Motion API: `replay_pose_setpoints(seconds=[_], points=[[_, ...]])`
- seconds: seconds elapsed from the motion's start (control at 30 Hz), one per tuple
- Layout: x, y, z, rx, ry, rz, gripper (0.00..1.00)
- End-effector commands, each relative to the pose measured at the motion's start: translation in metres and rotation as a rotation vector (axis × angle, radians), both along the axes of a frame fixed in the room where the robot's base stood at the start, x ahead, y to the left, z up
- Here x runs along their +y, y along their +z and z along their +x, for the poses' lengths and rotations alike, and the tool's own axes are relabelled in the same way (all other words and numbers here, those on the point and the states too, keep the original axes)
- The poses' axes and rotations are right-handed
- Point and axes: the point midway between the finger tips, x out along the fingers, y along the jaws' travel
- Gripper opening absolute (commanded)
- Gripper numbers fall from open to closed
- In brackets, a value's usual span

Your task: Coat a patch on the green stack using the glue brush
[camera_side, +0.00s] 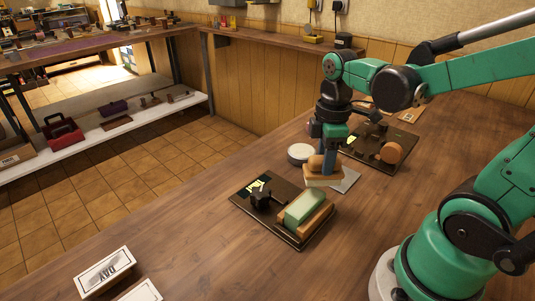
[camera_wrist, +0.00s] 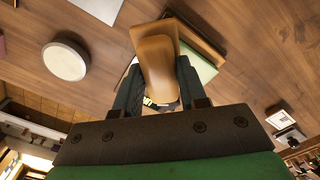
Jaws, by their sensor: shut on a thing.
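The green stack (camera_side: 305,207) is a pale green block lying in a wooden holder on a dark board, in the middle of the side view. My gripper (camera_side: 325,165) is shut on the glue brush (camera_side: 323,181), just behind and to the right of the stack. The brush has a rounded brown handle and a wide, flat, pale head. In the wrist view the brush handle (camera_wrist: 157,65) sits between the two fingers and hides part of what lies behind it. The brush appears apart from the stack. Whether its head touches the surface below cannot be told.
A black clamp-like part (camera_side: 262,195) stands on the board beside the stack. A white round dish (camera_side: 300,153) and a grey flat plate (camera_side: 347,180) lie near the brush. A second dark board carries a round wooden piece (camera_side: 390,152).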

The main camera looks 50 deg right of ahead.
Motion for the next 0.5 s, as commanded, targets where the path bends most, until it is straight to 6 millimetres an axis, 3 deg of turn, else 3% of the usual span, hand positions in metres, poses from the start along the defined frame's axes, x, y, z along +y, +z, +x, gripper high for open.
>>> replay_pose_setpoints(seconds=[0.17,0.27,0.5], points=[[0.0,-0.021,0.001,0.0,0.001,0.0,0.0],[0.012,-0.014,0.0,0.0,0.005,0.0,0.0],[0.033,-0.019,0.001,0.0,0.005,0.0,0.0]])
